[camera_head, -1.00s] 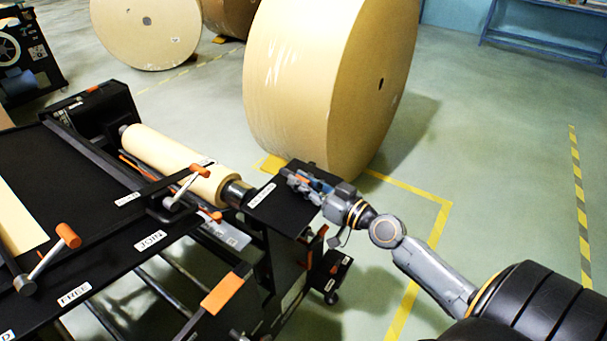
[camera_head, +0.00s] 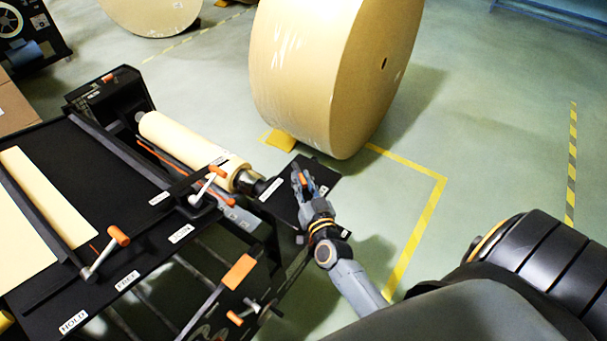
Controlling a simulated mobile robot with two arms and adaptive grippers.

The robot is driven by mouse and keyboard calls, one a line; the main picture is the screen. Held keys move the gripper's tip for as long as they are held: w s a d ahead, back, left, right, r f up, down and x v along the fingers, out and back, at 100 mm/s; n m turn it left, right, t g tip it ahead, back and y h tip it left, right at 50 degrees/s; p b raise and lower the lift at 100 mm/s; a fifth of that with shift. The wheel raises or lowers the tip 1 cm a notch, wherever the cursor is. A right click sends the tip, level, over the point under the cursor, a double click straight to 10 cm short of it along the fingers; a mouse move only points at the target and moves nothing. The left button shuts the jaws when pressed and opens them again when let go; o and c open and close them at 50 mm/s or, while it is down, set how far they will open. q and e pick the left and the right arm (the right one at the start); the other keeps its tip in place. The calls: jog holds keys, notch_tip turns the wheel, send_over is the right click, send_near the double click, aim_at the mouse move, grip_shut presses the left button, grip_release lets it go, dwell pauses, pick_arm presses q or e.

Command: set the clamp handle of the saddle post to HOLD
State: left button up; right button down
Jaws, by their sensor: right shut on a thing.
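The saddle post (camera_head: 322,172) shows as a black plate at the right end of the kraft roll's shaft, with a white label (camera_head: 270,189) too small to read. My right gripper (camera_head: 301,178) is over this plate, pointing away from me. It is shut on the clamp handle (camera_head: 304,179), of which only a bit of orange shows between the fingers. The rest of the handle is hidden by the gripper, so its exact setting cannot be read. My left gripper is not in view.
The kraft roll (camera_head: 190,142) lies on its shaft beside the black table (camera_head: 105,170). Orange-tipped levers (camera_head: 118,237) stand near FREE, HOLD and JOIN labels. A huge paper roll (camera_head: 310,80) stands just behind the post. The floor (camera_head: 500,150) at right is clear.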

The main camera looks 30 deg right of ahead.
jog(key=shift+a, duration=0.1)
dwell(0.3)
jog(key=c, duration=1.3)
grip_release()
jog(key=shift+w, duration=0.1)
jog(key=v, duration=1.2)
